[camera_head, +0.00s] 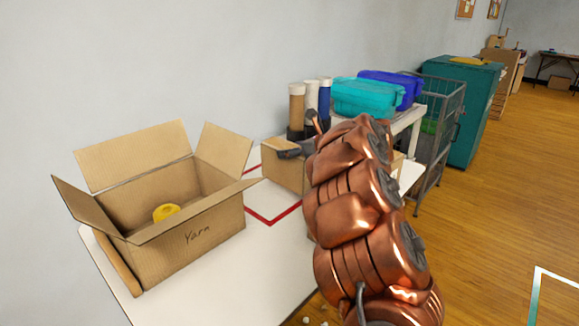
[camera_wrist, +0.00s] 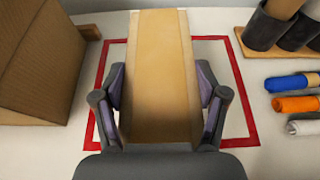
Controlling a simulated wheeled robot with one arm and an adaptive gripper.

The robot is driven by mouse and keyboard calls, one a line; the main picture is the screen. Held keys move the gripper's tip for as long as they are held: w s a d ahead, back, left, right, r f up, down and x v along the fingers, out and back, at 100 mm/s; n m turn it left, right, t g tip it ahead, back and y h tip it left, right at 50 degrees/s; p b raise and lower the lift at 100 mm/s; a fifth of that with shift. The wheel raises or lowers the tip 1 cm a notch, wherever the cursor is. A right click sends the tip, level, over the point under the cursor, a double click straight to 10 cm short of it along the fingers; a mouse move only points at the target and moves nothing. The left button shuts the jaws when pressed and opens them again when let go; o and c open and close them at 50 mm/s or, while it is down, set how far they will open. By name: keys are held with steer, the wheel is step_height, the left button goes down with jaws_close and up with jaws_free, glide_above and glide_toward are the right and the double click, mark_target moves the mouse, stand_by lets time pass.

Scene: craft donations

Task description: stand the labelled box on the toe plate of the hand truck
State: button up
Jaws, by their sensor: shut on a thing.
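My gripper (camera_wrist: 160,112) is shut on a closed cardboard box (camera_wrist: 160,55), one finger on each long side of its narrow top. In the head view this box (camera_head: 284,174) is partly hidden behind my copper-coloured arm, with my gripper (camera_head: 287,153) at its top. It is over or on the red outlined square (camera_wrist: 228,40) on the white table; I cannot tell whether it touches the table. No label shows on its visible faces. The hand truck and its toe plate are not visible in either view.
An open box marked "Yarn" (camera_head: 198,237) stands left on the white table (camera_head: 262,262). Tubes in dark holders (camera_head: 297,105) and teal (camera_head: 362,97) and blue (camera_head: 398,86) bins are behind. A grey wire cart (camera_head: 440,125) and green container (camera_head: 470,105) stand right. Wooden floor (camera_head: 500,210) is open at right.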

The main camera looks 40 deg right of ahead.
steer(key=shift+f, duration=2)
steer(key=shift+f+b, duration=0.15)
steer(key=shift+b, duration=0.2)
steer(key=o, duration=1.8)
